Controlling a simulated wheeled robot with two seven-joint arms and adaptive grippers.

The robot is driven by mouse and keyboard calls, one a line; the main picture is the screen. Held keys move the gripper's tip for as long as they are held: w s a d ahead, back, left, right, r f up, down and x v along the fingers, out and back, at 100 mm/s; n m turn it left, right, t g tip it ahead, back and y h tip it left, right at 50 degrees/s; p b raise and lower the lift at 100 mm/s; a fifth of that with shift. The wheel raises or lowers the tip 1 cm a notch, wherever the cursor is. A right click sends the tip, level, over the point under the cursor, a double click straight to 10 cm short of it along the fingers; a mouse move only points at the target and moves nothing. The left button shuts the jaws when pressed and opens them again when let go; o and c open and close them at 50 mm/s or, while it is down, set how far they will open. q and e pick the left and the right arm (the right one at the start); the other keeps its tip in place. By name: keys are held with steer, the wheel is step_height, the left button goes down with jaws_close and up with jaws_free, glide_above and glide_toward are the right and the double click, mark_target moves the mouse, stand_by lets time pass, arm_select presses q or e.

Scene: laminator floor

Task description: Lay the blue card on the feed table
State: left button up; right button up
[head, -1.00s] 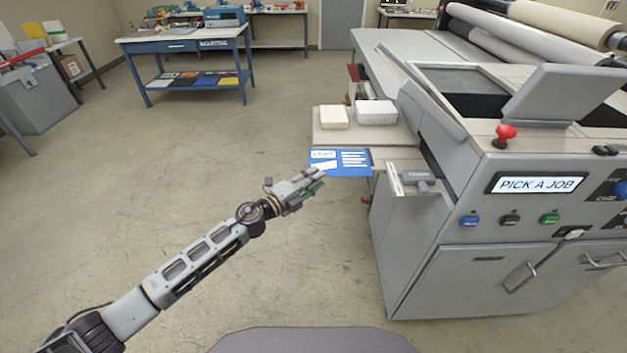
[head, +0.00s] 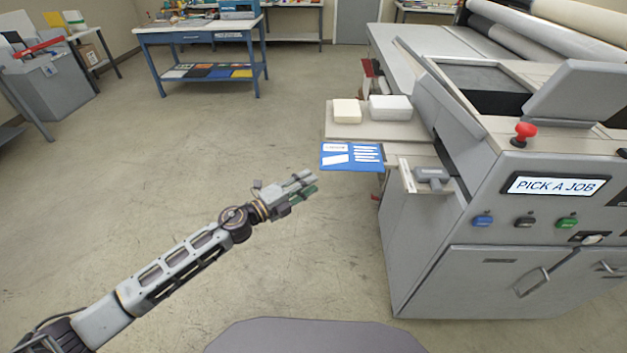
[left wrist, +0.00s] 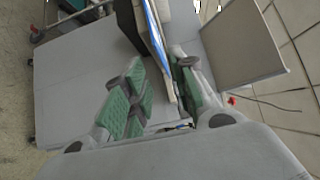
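The blue card (head: 336,148), with white printed patches, lies flat at the left end of the light feed surface (head: 400,152) beside the machine. I cannot tell how far it overhangs the edge. My left gripper (head: 311,183) is just below and left of the card, apart from it, with no card in its fingers. In the left wrist view its green-padded fingers (left wrist: 168,95) are spread apart. A thin blue and white edge (left wrist: 158,35), seen nearly edge-on, shows beyond the gap between them. My right gripper is out of view.
A pale block (head: 347,111) and a white block (head: 390,107) sit on a beige board behind the card. A grey handled tool (head: 432,176) lies to its right. The machine's screen (head: 556,186) reads "PICK A JOB". Open floor lies to the left.

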arm_select(q)
steer(key=shift+b+v, duration=0.4)
steer(key=shift+v, duration=2)
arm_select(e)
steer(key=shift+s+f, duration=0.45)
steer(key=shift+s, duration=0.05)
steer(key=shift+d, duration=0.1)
